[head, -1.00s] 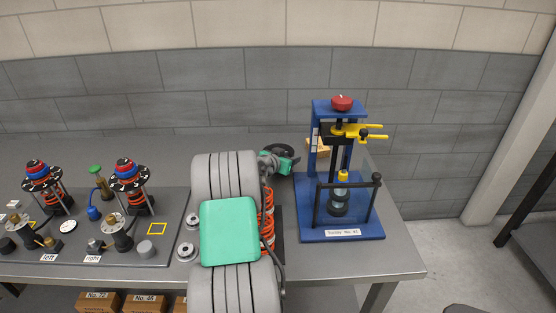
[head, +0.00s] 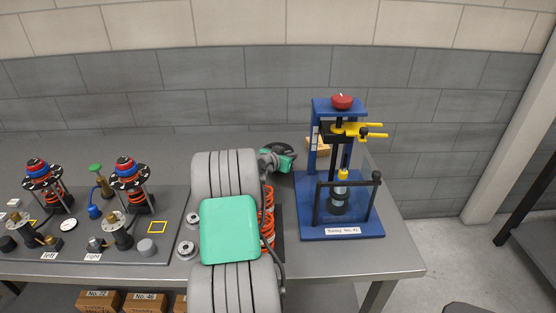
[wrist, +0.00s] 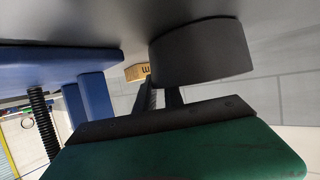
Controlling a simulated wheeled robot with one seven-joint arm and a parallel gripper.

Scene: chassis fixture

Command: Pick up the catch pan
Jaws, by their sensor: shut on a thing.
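The catch pan appears to be the dark round, shallow piece (head: 282,150) behind my arm, near the back of the bench; my arm partly hides it. In the wrist view the dark pan (wrist: 202,52) fills the upper middle, in front of my gripper (wrist: 163,88). The dark fingers are shut on its near side. In the head view my gripper (head: 290,160) is small and mostly covered by my own arm. I cannot tell whether the pan touches the bench top.
A blue stand (head: 312,205) with yellow clamp and red knob stands close right of the pan. A small cardboard box (head: 318,145) sits behind it. A dark fixture board (head: 70,240) with two spring assemblies lies left. The grey bench (head: 400,255) is bare at front right.

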